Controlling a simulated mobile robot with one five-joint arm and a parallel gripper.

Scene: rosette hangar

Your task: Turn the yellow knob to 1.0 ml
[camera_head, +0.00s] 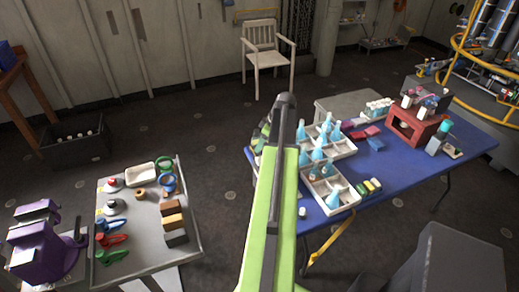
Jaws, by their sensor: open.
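I cannot make out a yellow knob or a ml scale at this size. A purple device (45,246) stands at the lower left, with a dark part on its right side. A small device with a teal top (445,127) stands at the right end of the blue table. My green and dark arm rises through the middle of the view and covers part of the blue table's left end. My gripper does not show.
A grey table (187,258) at left holds clamps, blocks, rings and a white tray (140,175). The blue table (400,165) holds sectioned trays with blue cones and a red frame (415,127). A chair (265,60) stands behind. Floor between the tables is clear.

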